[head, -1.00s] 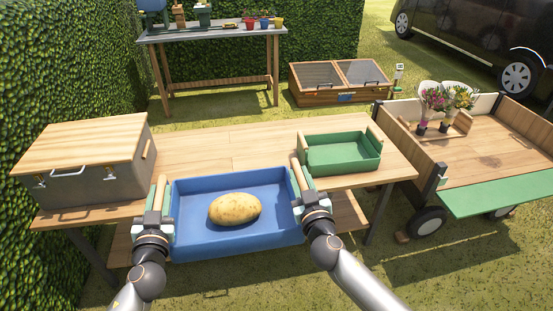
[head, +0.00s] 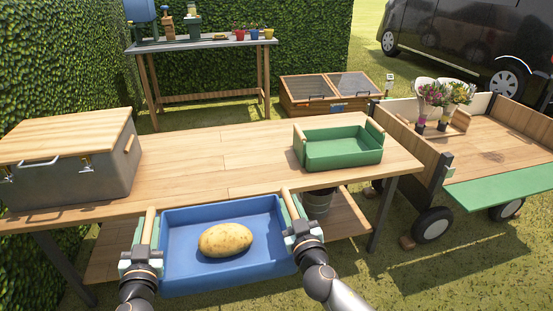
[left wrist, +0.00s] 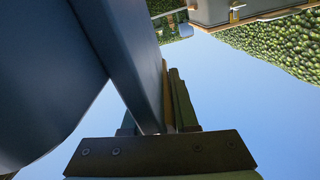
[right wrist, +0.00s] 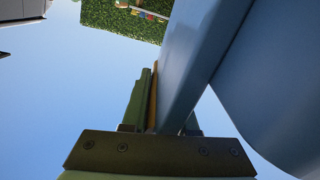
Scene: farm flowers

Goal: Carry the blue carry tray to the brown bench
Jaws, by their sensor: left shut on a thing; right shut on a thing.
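The blue carry tray (head: 177,223) is held level in front of the near edge of the brown bench (head: 215,160), apart from its top. A large potato (head: 226,240) lies in the tray. My left gripper (head: 145,238) is shut on the tray's left wooden handle, and my right gripper (head: 294,220) is shut on its right handle. The left wrist view shows the blue tray wall (left wrist: 125,60) beside the left fingers. The right wrist view shows the tray wall (right wrist: 200,60) beside the right fingers.
A grey box with a wooden lid (head: 75,165) stands on the bench's left end. A green tray (head: 342,150) stands at its right. The bench middle is clear. A bucket (head: 318,203) is on the lower shelf. A cart (head: 490,150) with flowers stands right.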

